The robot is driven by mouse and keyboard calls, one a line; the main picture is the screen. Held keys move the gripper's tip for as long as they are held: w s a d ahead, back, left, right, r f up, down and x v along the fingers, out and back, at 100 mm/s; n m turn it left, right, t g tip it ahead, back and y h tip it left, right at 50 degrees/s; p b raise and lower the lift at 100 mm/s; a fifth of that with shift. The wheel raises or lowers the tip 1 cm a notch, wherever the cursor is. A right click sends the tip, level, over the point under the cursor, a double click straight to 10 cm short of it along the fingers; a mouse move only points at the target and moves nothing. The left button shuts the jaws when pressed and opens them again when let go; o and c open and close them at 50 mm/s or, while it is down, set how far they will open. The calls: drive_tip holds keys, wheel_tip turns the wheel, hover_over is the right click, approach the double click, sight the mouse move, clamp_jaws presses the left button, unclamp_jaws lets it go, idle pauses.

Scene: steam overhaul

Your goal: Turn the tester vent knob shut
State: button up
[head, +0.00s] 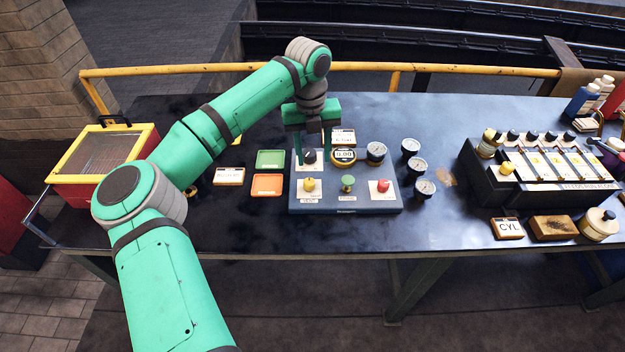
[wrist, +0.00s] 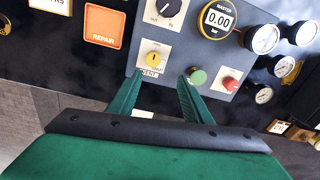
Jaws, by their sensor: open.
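The tester is a grey-blue panel box (head: 345,207) on the dark bench. Its vent knob (head: 309,185) is yellow, above a label reading VENT, at the panel's lower left. In the wrist view the vent knob (wrist: 153,59) shows a dark pointer line; its exact setting is too small to read. My gripper (head: 313,157) is open and points down above the panel's upper left, near the black knob (head: 309,156). In the wrist view my gripper's fingertips (wrist: 161,76) lie apart on either side below the vent knob, with nothing between them.
A green knob (head: 348,183) and a red knob (head: 382,186) sit right of the vent knob. A master gauge (wrist: 219,18) reads 0.00. Loose gauges (head: 410,147) stand to the right. Green and orange trays (head: 267,184) lie left. A valve rack (head: 480,177) stands far right.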

sight(309, 181)
drive_tip(key=shift+y, duration=0.3)
drive_tip(key=f, duration=0.6)
drive_tip(key=a+f, duration=0.1)
drive_tip(key=f, duration=0.3)
drive_tip(key=shift+w+a, duration=0.1)
drive_tip(key=shift+w, duration=0.05)
